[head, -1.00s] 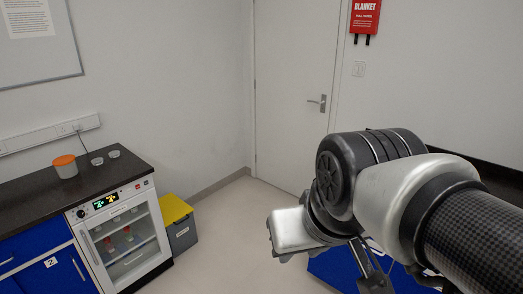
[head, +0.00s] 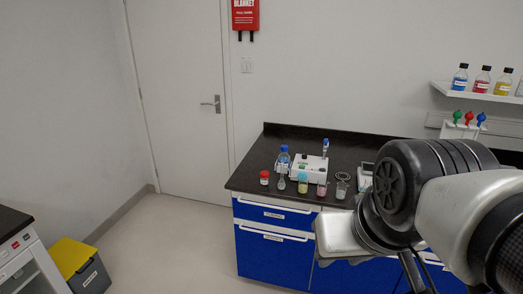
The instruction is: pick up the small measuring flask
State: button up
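A small clear glass flask (head: 282,183) stands near the left end of the dark bench, in front of a bottle with a blue cap (head: 284,153). It looks like the small measuring flask, but it is too small to read any marks. My arm fills the lower right of the head view. A dark part of my gripper (head: 411,272) shows below the wrist, in front of the blue cabinets and right of the flask. It is well apart from the flask. Its fingertips are not clear, so I cannot see whether it is open or holds anything.
The dark bench (head: 262,146) also holds a red-lidded jar (head: 264,178), a white device (head: 308,167), and several small beakers and bottles. My arm hides its right part. A yellow-lidded bin (head: 73,258) stands at left. The floor before the door is clear.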

aim_at(281, 185)
jog(key=i+j+z, duration=0.15)
jog(key=i, duration=0.4)
jog(key=i+j+z, duration=0.15)
jog(key=i+j, duration=0.2)
jog(key=i, duration=0.2)
jog(key=i+j+z, duration=0.15)
jog(key=i+j, duration=0.15)
jog(key=i, duration=0.25)
jog(key=i+j+z, duration=0.15)
jog(key=i+j, duration=0.25)
jog(key=i, duration=0.1)
